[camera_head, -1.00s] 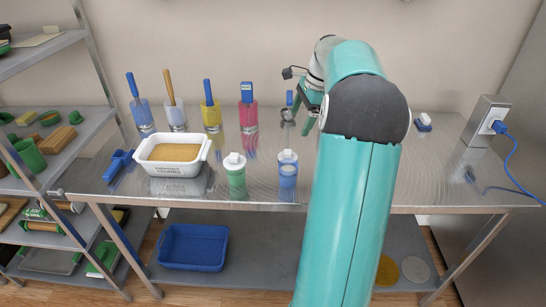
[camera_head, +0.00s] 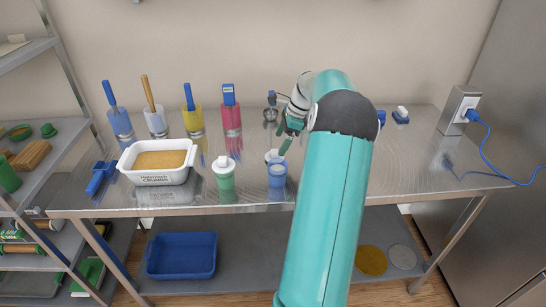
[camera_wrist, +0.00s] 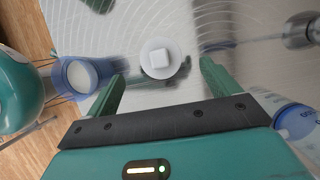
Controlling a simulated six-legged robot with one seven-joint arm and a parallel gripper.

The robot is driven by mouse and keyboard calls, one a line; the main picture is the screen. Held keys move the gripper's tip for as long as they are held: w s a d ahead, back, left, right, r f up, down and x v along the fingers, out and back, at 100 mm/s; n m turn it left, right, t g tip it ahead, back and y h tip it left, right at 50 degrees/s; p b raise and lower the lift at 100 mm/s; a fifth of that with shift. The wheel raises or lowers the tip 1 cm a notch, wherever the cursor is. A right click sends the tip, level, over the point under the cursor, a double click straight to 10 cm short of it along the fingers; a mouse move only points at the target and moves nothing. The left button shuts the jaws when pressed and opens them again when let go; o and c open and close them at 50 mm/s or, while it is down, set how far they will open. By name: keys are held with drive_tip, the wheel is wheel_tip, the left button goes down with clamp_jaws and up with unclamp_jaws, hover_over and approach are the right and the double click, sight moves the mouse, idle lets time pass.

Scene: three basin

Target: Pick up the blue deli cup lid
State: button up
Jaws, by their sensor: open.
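The deli cup lid (camera_wrist: 163,58) is a white disc with a square knob. In the wrist view it lies on the steel table between and just beyond my fingertips. In the head view a pale edge of the lid (camera_head: 271,156) shows behind the blue cup (camera_head: 277,180). The blue cup stands upright and also shows, with its open-looking rim, left of the lid in the wrist view (camera_wrist: 76,75). My gripper (camera_wrist: 161,72) is open and empty, pointing down above the lid. Its fingertips (camera_head: 284,148) are close to the lid in the head view.
A green cup with a white lid (camera_head: 223,178) stands left of the blue cup. A white basin (camera_head: 155,176) stands farther left. Several coloured holders with utensils, such as the pink one (camera_head: 231,120), line the back. The right of the steel table (camera_head: 420,165) is mostly clear.

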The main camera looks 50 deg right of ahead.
sight(275, 151)
drive_tip(key=shift+w+a+f, duration=0.1)
drive_tip(key=shift+a+f, duration=0.05)
drive_tip(key=shift+f, duration=0.45)
drive_tip(key=x, duration=0.4)
drive_tip(key=shift+w+a+f, duration=0.15)
drive_tip(key=shift+w+a, duration=0.05)
drive_tip(key=shift+w, duration=0.05)
drive_tip(key=shift+c, duration=0.5)
drive_tip(key=c, duration=0.9)
